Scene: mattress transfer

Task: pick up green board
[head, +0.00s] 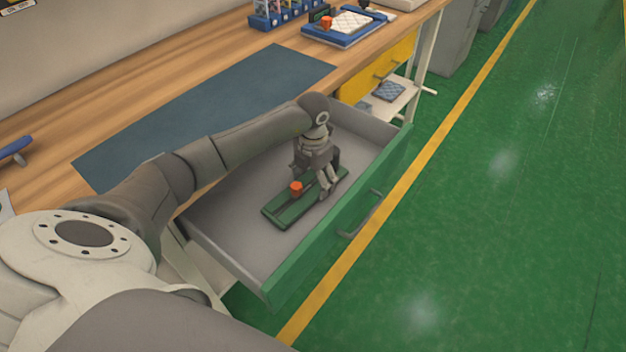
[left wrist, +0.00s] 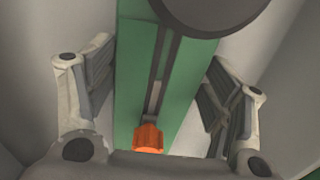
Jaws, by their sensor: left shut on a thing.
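The green board (head: 284,214) is long and flat, with a dark strip along its middle and an orange knob (head: 296,188) on it. It lies in the open drawer. My left gripper (head: 327,186) reaches down into the drawer and is shut on the board near its far end. In the left wrist view the board (left wrist: 192,80) runs between the two fingers of the left gripper (left wrist: 160,90), with the orange knob (left wrist: 148,138) near the bottom. The finger contact is partly hidden. My right gripper is not in view.
The drawer (head: 235,207) has grey walls and a green front (head: 335,215) with a handle. Above it is a wooden workbench (head: 120,130) with a dark blue mat (head: 215,110). A blue tray (head: 345,38) stands at the back. Open green floor lies to the right.

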